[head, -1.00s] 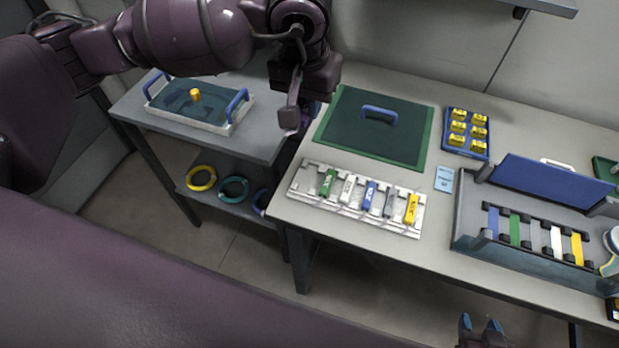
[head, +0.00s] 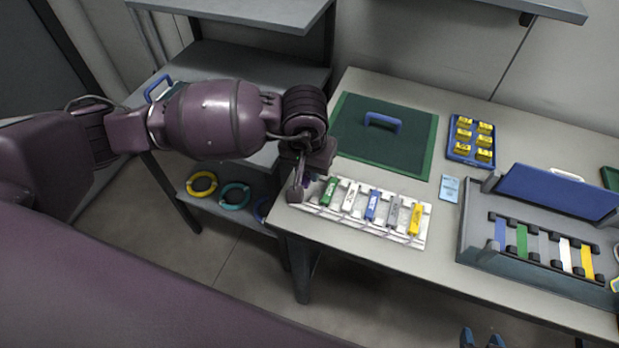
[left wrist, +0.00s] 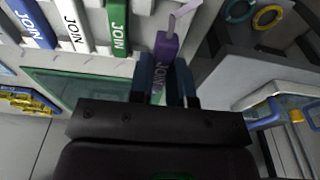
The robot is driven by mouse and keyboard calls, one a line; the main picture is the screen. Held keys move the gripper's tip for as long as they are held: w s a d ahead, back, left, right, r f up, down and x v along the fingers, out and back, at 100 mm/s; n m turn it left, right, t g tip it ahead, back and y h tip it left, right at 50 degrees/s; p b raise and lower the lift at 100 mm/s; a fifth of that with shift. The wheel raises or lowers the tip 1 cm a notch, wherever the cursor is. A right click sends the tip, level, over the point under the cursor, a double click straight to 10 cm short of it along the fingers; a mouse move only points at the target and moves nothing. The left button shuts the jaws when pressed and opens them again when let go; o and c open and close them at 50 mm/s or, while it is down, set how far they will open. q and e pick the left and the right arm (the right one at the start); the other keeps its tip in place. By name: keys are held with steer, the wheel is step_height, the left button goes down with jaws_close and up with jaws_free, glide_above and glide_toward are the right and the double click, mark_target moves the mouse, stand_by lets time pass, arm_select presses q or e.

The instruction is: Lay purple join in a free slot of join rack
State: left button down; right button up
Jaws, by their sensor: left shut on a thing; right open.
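My left gripper (head: 302,184) is shut on the purple join (left wrist: 166,50), which points out between its fingers in the left wrist view (left wrist: 166,82). The gripper is at the left end of the pale join rack (head: 362,223) and hides that end in the head view. Green (head: 329,190), white (head: 350,196), blue (head: 371,205), grey (head: 393,211) and yellow (head: 415,218) joins lie in the rack. The purple join is beside the green one; I cannot tell whether it touches the rack. My right gripper (head: 481,340) is open and empty at the bottom edge.
A green mat (head: 420,160) with a blue handle (head: 383,121) lies behind the rack. A blue tray of yellow blocks (head: 460,154) and a light-blue card (head: 449,189) are to the right. A grey fixture (head: 515,272) with a blue lid (head: 555,192) holds coloured strips.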

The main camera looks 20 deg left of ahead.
mark_target(309, 181)
arm_select(q)
steer(key=shift+f, duration=2)
steer(key=shift+f+b, duration=0.1)
steer(key=shift+b, duration=0.2)
steer(key=c, duration=1.1)
jaws_free()
steer(key=r, duration=0.4)
steer(key=s+r+p, duration=0.1)
steer(key=r, duration=0.7)
steer(key=shift+s+r, duration=0.1)
steer(key=shift+s, duration=0.15)
